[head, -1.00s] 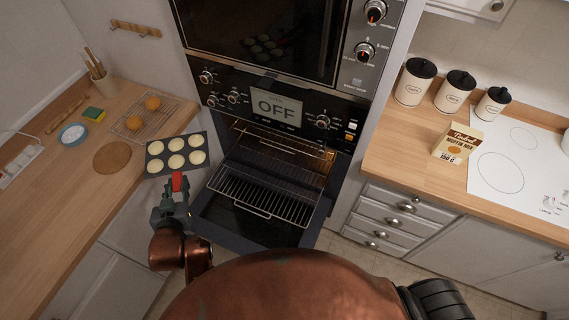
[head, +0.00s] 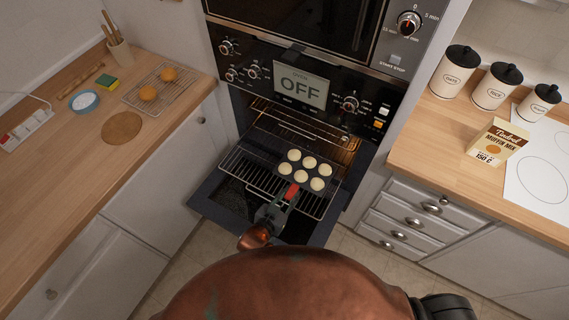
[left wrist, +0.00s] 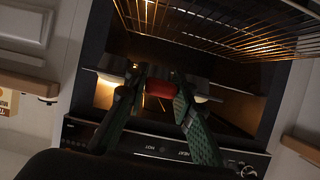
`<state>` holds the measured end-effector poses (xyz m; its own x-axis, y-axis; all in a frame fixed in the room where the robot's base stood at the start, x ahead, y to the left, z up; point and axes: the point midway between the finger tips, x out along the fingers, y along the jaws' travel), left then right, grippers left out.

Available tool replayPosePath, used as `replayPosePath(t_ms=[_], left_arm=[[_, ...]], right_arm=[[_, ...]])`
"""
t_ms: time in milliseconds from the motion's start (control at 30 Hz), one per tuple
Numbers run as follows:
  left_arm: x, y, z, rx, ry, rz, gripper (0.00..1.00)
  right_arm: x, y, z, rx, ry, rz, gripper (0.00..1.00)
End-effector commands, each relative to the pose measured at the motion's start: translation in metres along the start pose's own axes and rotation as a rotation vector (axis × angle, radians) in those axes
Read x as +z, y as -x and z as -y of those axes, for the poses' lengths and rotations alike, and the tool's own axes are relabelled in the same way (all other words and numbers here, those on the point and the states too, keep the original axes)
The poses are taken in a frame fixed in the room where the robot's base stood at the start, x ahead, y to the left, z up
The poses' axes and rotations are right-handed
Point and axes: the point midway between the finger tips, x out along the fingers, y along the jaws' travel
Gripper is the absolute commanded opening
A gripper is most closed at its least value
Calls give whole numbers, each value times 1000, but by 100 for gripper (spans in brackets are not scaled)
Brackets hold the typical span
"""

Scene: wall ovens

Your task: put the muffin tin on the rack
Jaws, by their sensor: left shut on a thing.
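The muffin tin (head: 304,169) is dark, with pale batter in its cups and a red grip on its near edge. My left gripper (head: 287,197) is shut on that red grip, which also shows between the fingers (left wrist: 160,86) in the left wrist view. The tin looks level over the right part of the pulled-out wire rack (head: 246,170) of the open oven. In the upside-down left wrist view the rack (left wrist: 240,30) is at the top, apart from the tin, so the tin hangs above it. My right gripper is not in view.
The oven door (head: 212,200) is folded down below the rack. The oven display (head: 300,84) reads OFF. The left counter holds a cooling rack (head: 165,85) with two muffins, a sponge and a round mat. A muffin mix box (head: 498,142) stands on the right counter.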

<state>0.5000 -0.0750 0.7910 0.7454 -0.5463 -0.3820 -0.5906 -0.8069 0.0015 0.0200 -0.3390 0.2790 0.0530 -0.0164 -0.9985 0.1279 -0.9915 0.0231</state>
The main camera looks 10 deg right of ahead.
Motion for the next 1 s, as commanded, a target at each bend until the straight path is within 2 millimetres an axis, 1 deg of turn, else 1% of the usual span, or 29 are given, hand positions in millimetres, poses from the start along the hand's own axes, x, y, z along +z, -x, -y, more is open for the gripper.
replayPosePath(t_ms=[167,433,500,600,700,867,1000], left_arm=[[7,-16,30,-1,-7,-6,0],[26,-48,87,-2,-6,-3,0],[39,-57,96,-1,-3,-2,0],[52,-67,108,-1,-3,-2,0],[58,-74,116,-1,-2,-4,0],[63,-78,121,0,-2,-5,0],[71,-84,129,-1,-3,-4,0]], right_arm=[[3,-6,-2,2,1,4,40],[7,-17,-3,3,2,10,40],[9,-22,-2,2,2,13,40],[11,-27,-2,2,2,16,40],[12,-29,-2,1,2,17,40],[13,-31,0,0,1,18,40],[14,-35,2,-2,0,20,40]])
